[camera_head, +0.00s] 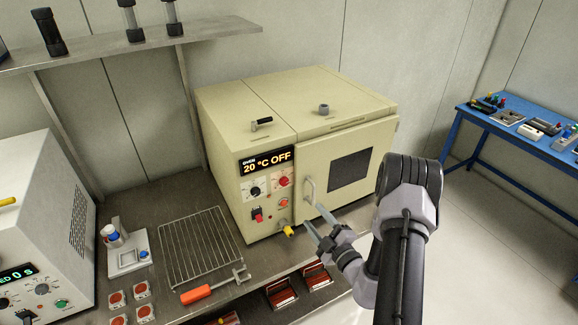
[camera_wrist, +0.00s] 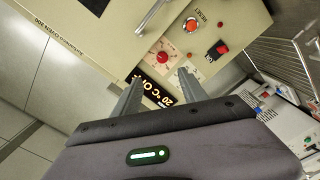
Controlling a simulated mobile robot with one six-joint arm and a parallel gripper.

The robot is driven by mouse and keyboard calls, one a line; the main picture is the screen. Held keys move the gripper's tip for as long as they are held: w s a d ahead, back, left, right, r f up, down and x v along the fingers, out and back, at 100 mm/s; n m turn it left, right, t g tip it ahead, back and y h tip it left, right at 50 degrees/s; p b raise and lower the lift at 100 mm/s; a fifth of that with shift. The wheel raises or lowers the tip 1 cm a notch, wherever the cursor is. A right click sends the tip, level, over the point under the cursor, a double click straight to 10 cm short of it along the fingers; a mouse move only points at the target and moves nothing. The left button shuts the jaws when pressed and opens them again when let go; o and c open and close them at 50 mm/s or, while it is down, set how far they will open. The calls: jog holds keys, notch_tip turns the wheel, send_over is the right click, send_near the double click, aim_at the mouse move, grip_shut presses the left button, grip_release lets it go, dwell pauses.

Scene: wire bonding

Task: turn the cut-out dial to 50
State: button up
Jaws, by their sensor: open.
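The cream oven (camera_head: 325,120) has a front panel with a lit display (camera_head: 266,161) reading 20 °C OFF. Under the display are a black dial (camera_head: 255,191) on the left and a red dial (camera_head: 284,181) on the right. Their labels are too small to read, so I cannot tell for sure which is the cut-out dial. My gripper (camera_head: 313,214) is open and empty in front of the oven, right of and below the panel. In the wrist view the red dial (camera_wrist: 162,57) shows just beyond and between the open fingertips (camera_wrist: 159,76). The right finger seems to hide the black dial.
A RESET button (camera_wrist: 192,25) and a red switch (camera_wrist: 218,48) sit near the dials. The oven door handle (camera_head: 309,190) juts out beside my gripper. A wire rack (camera_head: 198,247) and orange-handled tool (camera_head: 197,294) lie on the bench.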

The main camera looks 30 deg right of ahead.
aim_at(286, 183)
jog(key=w, duration=0.5)
jog(key=w+a, duration=0.1)
jog(key=w, duration=1)
jog(key=shift+w+a, duration=0.15)
jog(key=shift+w, duration=0.1)
grip_shut()
